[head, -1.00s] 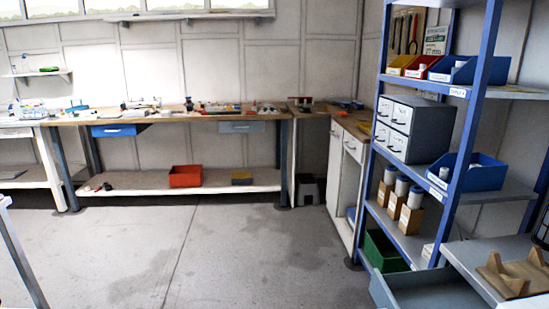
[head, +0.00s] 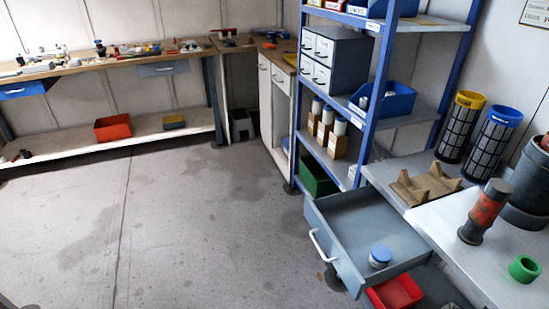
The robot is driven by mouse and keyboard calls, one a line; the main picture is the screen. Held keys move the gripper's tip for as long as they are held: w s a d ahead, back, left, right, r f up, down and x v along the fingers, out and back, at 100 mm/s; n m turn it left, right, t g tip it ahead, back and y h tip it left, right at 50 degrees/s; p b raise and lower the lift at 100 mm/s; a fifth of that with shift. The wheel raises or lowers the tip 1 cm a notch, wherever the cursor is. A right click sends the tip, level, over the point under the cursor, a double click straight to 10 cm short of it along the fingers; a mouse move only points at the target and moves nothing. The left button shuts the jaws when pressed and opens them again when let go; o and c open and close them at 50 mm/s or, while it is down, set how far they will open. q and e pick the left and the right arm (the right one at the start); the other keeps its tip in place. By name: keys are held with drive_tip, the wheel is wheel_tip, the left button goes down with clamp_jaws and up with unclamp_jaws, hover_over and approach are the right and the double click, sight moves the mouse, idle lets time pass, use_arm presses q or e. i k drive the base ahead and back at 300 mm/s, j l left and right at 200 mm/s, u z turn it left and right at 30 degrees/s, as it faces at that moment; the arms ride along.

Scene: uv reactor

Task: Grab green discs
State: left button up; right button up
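A green ring-shaped piece (head: 524,268) lies on the white worktop at the lower right of the head view. It looks like a short hollow cylinder; I cannot tell whether it is one disc or several. A dark cylinder with a red band (head: 484,211) stands upright on the same worktop, to its left. Neither of my grippers shows in the head view.
A red bin (head: 396,293) sits below. A wooden cradle (head: 426,184) and yellow-topped (head: 461,127) and blue-topped (head: 494,143) cylinders stand behind. The floor at left is clear.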

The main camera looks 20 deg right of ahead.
sight(524, 269)
drive_tip(key=z, duration=2.3)
drive_tip(key=l, duration=0.5)
drive_tip(key=i+u, duration=0.05)
drive_tip(key=i, duration=0.05)
